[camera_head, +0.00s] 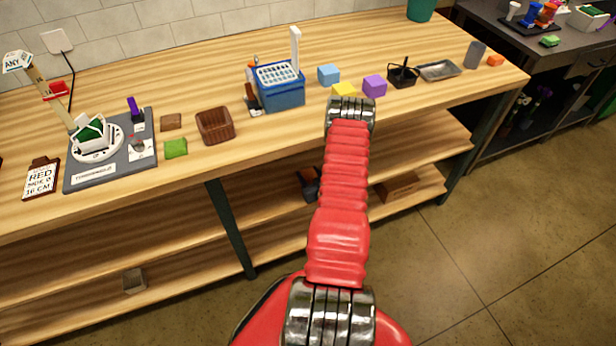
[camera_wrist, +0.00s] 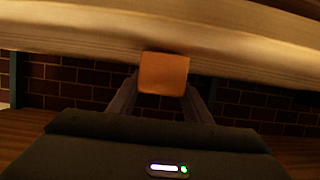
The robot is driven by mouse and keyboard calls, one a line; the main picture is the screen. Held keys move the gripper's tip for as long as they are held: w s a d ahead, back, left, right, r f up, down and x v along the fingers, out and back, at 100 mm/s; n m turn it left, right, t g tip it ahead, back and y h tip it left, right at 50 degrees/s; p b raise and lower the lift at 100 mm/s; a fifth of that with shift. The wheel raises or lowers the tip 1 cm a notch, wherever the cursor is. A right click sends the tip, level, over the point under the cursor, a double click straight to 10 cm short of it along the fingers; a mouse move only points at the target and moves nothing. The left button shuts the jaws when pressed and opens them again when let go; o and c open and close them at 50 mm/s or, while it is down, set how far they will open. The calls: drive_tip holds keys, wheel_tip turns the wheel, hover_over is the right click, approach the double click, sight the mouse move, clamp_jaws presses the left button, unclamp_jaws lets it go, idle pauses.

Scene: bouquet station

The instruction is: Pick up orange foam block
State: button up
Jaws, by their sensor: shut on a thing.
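An orange foam block (camera_wrist: 163,73) sits between the two fingers of my gripper (camera_wrist: 162,88) in the wrist view. The gripper is shut on it, and the block shows in front of a pale wooden board edge. In the head view my arm reaches toward the front edge of the bench, and the gripper and held block are hidden behind the arm. Another orange block (camera_head: 495,60) lies at the right end of the bench.
A shelf lies below.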

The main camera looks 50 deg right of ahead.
sight(309, 174)
drive_tip(key=shift+r, duration=4.7)
drive_tip(key=shift+s, duration=0.2)
